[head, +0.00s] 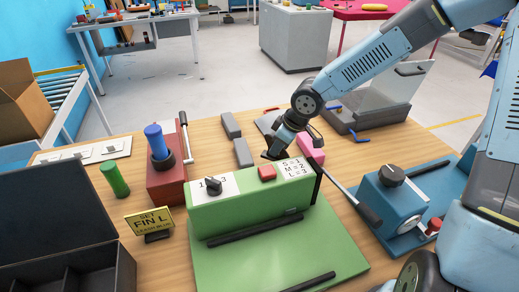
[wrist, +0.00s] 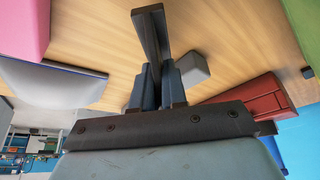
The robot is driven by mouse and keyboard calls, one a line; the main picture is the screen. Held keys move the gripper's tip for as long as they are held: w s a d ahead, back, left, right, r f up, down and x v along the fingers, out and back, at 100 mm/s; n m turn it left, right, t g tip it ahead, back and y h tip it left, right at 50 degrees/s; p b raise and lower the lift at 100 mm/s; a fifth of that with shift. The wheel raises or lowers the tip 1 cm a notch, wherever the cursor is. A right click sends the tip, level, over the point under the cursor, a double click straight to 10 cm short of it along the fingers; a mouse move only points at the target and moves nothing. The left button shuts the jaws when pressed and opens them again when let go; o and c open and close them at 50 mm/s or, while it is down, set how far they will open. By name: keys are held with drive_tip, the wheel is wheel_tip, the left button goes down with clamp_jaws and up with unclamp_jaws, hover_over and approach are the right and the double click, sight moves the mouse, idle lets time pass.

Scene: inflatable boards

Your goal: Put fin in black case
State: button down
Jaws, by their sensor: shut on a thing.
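The black case (head: 122,266) stands open at the front left, with its lid raised at the back and dividers making compartments inside. My gripper (head: 276,152) is behind the green machine, far to the right of the case. In the wrist view my gripper (wrist: 157,88) is shut on a dark grey, narrow fin-like piece (wrist: 150,28) that sticks out beyond the fingertips. In the head view the held piece is mostly hidden and cannot be made out.
The green machine (head: 240,212) with a dial and red button lies between me and the gripper. Grey blocks (head: 243,152), a red base with blue-topped post (head: 165,180), a pink block (head: 312,147) and a green cylinder (head: 115,179) stand around. A blue device (head: 390,200) is at right.

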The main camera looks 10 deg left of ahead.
sight(277, 157)
drive_tip(key=shift+f, duration=1.5)
drive_tip(key=shift+f, duration=0.25)
drive_tip(key=c, duration=1.2)
unclamp_jaws()
drive_tip(key=shift+o, duration=0.2)
drive_tip(key=shift+r, duration=0.1)
drive_tip(key=v, duration=1.2)
drive_tip(key=shift+r, duration=0.15)
